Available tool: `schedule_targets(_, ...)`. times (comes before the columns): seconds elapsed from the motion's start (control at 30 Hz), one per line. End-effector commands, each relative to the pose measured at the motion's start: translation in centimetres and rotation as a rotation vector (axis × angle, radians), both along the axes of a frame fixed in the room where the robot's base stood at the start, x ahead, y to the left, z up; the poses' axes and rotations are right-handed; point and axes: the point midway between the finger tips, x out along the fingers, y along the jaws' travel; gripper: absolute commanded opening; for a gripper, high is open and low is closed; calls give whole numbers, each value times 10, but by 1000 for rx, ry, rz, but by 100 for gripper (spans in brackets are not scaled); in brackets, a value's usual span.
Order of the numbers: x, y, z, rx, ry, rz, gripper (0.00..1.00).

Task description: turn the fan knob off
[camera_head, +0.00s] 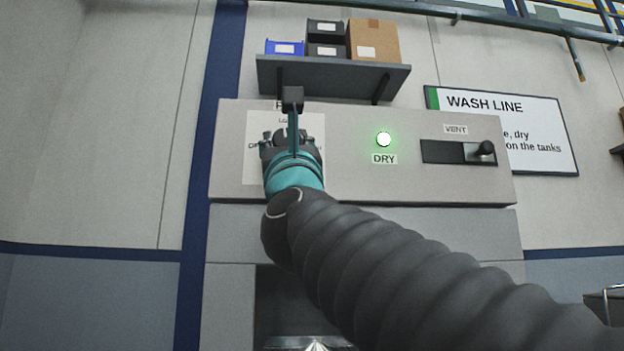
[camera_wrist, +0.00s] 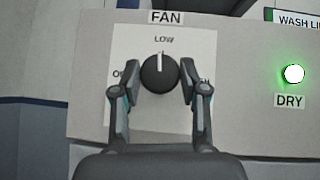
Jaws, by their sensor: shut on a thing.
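The fan knob (camera_wrist: 160,74) is a round black dial with a white pointer line. It sits on a white plate (camera_wrist: 205,47) under a FAN label, with LOW at the top and other marks at the sides partly hidden by my fingers. The pointer aims up at LOW. My gripper (camera_wrist: 159,82) faces the panel with one finger on each side of the knob, shut on it.
To the right on the grey panel (camera_head: 470,125) are a lit green DRY lamp (camera_head: 384,139) and a VENT slider (camera_head: 485,149). A shelf (camera_head: 330,72) with bins and a cardboard box (camera_head: 373,40) is above. A WASH LINE sign (camera_head: 510,125) hangs on the wall.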

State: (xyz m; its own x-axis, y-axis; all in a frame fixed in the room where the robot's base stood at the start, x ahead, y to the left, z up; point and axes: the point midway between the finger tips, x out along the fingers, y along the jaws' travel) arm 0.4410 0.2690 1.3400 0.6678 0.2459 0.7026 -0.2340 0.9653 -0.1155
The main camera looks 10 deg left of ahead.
Motion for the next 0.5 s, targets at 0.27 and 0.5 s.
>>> schedule_targets(0.27, 0, -3, -5, -151, -42, -3, 9)
schedule_targets(0.5, 2, -5, -4, -306, -77, -7, 8)
